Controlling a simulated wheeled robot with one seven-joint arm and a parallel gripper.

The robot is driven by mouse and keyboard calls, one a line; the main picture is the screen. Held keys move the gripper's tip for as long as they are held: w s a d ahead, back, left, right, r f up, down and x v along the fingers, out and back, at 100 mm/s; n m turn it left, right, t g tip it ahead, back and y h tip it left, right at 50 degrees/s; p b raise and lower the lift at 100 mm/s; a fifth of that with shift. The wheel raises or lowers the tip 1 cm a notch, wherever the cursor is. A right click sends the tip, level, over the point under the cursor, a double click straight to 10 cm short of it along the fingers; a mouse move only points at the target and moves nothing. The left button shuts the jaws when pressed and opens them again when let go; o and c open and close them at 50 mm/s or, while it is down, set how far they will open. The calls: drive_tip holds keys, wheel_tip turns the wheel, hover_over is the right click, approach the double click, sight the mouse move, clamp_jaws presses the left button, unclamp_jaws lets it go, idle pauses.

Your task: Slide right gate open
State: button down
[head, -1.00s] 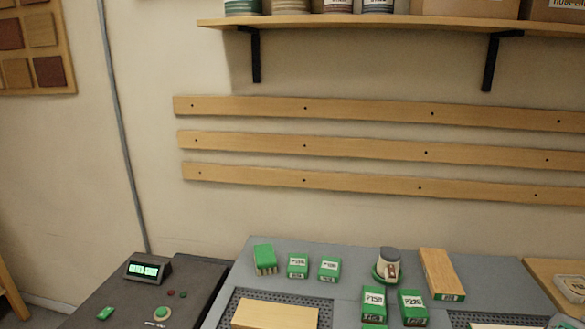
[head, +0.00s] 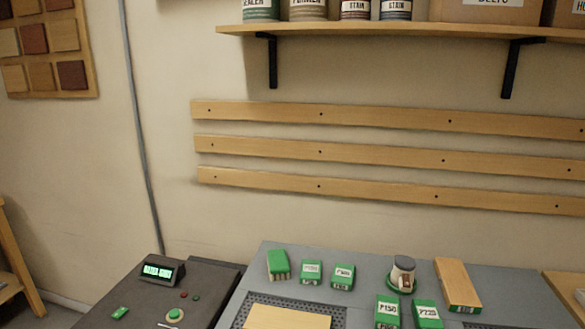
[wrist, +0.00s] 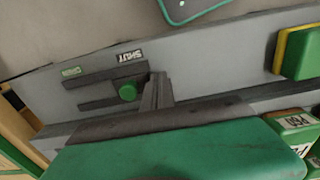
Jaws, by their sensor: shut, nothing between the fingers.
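In the wrist view a green round knob (wrist: 128,92) sits between two dark rails on a grey panel (wrist: 215,62). It is at the rails' right end, under the SHUT label (wrist: 131,56). A green label (wrist: 71,72), too small to read surely, is near the rails' left end. My gripper (wrist: 158,78) is shut and empty, its fingers just right of the knob; I cannot tell whether they touch it. My gripper is not seen in the head view. There a small display (head: 160,271) shows lit green text, blurred, on a dark console.
A green and yellow block (wrist: 300,52) is at the wrist view's right, above green labelled boxes (wrist: 294,126). In the head view, several green boxes, a cup-like container (head: 403,269) and a wooden block (head: 457,282) are on the grey bench (head: 510,290). A shelf (head: 400,32) hangs above.

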drive_tip(key=shift+d, duration=0.15)
idle(0.4)
drive_tip(key=shift+s+d, duration=0.3)
drive_tip(key=shift+d, duration=1)
drive_tip(key=shift+s+d, duration=0.35)
drive_tip(key=shift+d, duration=1)
drive_tip(key=shift+s+d, duration=0.3)
drive_tip(key=shift+d, duration=1)
drive_tip(key=shift+w+a, duration=0.15)
drive_tip(key=shift+a, duration=0.5)
wheel_tip(320, 180, up, 8)
drive_tip(key=p, duration=0.6)
